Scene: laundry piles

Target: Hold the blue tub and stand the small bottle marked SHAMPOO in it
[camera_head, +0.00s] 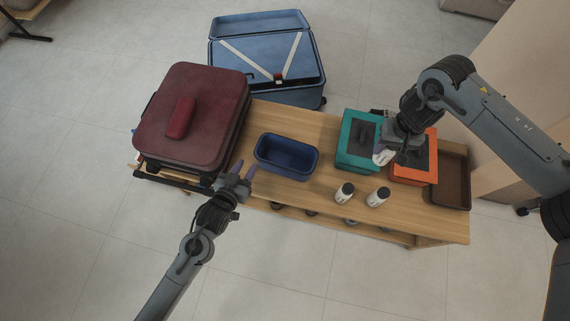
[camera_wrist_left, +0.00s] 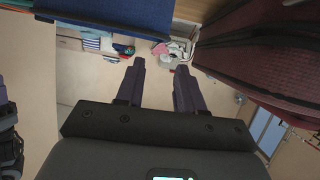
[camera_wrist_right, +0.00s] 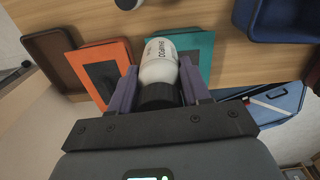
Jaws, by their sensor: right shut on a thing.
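The blue tub (camera_head: 286,167) stands empty on the bench, right of the maroon suitcase; its side shows in the left wrist view (camera_wrist_left: 125,14) and its corner in the right wrist view (camera_wrist_right: 275,22). My left gripper (camera_head: 243,172) is open and empty at the tub's front left, apart from it. My right gripper (camera_head: 386,152) is shut on the small white bottle (camera_wrist_right: 159,64), held in front of the teal and orange boxes. The bottle's SHAMPOO label is readable in the right wrist view, and its black cap points toward the gripper's palm.
Two white bottles with dark caps (camera_head: 344,193) (camera_head: 377,197) stand at the bench's front. The teal box (camera_head: 350,163), orange box (camera_head: 428,177) and brown tray (camera_head: 452,185) lie to the right. The maroon suitcase (camera_head: 176,148) is left; an open blue suitcase (camera_head: 268,97) stands behind.

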